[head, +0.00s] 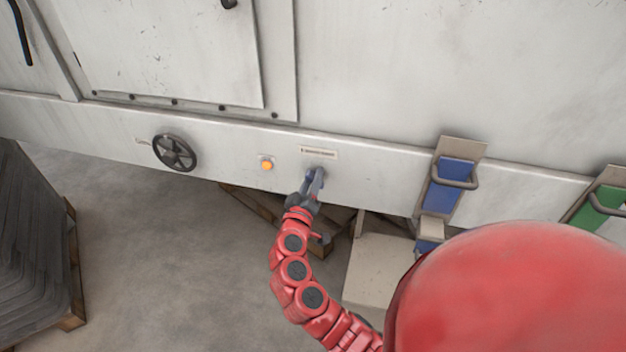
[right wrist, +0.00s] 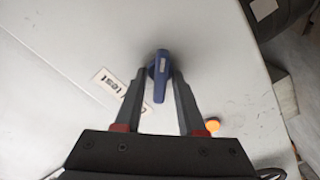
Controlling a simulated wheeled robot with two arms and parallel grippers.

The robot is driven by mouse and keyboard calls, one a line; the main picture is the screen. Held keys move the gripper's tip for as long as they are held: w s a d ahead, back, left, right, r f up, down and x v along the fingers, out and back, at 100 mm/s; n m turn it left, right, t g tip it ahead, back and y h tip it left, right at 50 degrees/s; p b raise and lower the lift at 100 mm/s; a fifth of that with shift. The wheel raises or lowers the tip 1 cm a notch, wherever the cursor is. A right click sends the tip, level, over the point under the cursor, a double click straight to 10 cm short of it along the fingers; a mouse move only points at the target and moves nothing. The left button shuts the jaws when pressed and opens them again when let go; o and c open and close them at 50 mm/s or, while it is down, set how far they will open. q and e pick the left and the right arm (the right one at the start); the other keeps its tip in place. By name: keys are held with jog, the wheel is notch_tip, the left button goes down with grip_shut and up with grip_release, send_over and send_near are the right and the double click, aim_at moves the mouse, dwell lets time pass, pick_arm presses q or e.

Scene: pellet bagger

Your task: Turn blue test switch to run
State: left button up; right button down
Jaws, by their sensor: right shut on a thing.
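The blue test switch (right wrist: 161,76) is a blue lever handle on the pale machine panel. In the right wrist view it stands between the two fingers of my right gripper (right wrist: 160,78), and in the head view it is mostly hidden by that gripper (head: 314,180). My right gripper is shut on the switch. A label plate (head: 318,153) is above the switch in the head view; in the right wrist view the label (right wrist: 113,90) is partly covered by a finger and shows "test". My left gripper is not in view.
An orange button (head: 266,165) and a black handwheel (head: 174,152) are on the panel left of the switch. A blue latch-like fitting (head: 447,190) with a handle is to the right, a green one (head: 600,208) further right. Pallets and grey stacked sheets (head: 35,240) stand on the floor.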

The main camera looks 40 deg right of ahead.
jog(key=n, duration=0.4)
jog(key=shift+a+f+n, duration=0.1)
jog(key=shift+n, duration=0.2)
jog(key=shift+f+n+p, duration=0.15)
jog(key=shift+n+p, duration=0.2)
jog(key=shift+n, duration=0.75)
jog(key=shift+f+n+p, duration=0.1)
jog(key=shift+n+p, duration=0.2)
jog(key=shift+n, duration=0.8)
jog(key=c, duration=0.8)
grip_release()
jog(key=shift+c, duration=0.2)
